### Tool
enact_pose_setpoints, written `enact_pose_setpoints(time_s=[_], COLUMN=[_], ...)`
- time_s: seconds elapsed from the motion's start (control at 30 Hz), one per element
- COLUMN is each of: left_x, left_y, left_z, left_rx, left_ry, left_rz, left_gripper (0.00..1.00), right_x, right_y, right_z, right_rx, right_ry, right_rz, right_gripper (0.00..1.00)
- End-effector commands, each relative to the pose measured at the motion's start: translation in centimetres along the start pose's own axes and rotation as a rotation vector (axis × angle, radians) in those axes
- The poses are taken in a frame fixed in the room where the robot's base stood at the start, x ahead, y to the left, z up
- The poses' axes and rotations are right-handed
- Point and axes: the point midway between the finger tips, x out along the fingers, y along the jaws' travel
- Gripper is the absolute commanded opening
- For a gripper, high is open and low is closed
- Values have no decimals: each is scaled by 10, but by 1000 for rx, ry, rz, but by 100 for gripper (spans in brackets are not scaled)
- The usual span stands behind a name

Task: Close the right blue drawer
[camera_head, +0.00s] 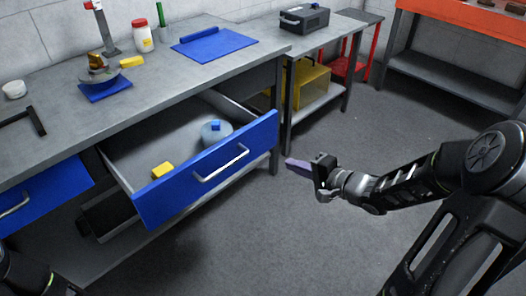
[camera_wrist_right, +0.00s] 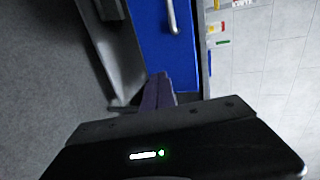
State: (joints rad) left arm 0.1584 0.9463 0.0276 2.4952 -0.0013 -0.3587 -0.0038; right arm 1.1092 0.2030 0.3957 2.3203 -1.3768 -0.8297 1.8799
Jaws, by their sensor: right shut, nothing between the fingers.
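The right blue drawer (camera_head: 210,175) is pulled out from under the grey workbench, with its open top showing. A silver bar handle (camera_head: 221,164) is on its front. My right gripper (camera_head: 291,163) is shut and empty, apart from the drawer, just to the right of its front's right end. In the right wrist view the purple fingers (camera_wrist_right: 158,92) are together, with a blue panel (camera_wrist_right: 165,50) and a silver handle (camera_wrist_right: 171,16) beyond them. Of my left arm only a dark part shows at the bottom left; its gripper is out of view.
Another blue drawer (camera_head: 45,195) is at the left. The workbench (camera_head: 140,85) holds a jar, blue mats and tools. The grey floor (camera_head: 300,235) in front is clear.

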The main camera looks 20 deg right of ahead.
Motion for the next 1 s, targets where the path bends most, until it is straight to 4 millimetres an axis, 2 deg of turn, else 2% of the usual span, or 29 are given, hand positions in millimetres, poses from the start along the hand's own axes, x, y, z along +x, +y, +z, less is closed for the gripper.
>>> enact_pose_setpoints(time_s=[0.27,0.73,0.9,1.0], left_x=[8,43,50,52], left_y=[-3,-17,-20,-20], left_z=[0,0,1,1], left_rx=[0,-2,-3,-3], left_ry=[0,0,0,0], left_rz=[0,0,0,0], left_gripper=[100,100,100,100], right_x=[18,107,129,136], right_y=[2,3,-6,-10], right_z=[0,1,0,0], right_rx=[-1,0,-1,-1], right_ry=[-1,-3,-1,0], right_rz=[-1,-1,0,0], right_gripper=[0,0,0,0])
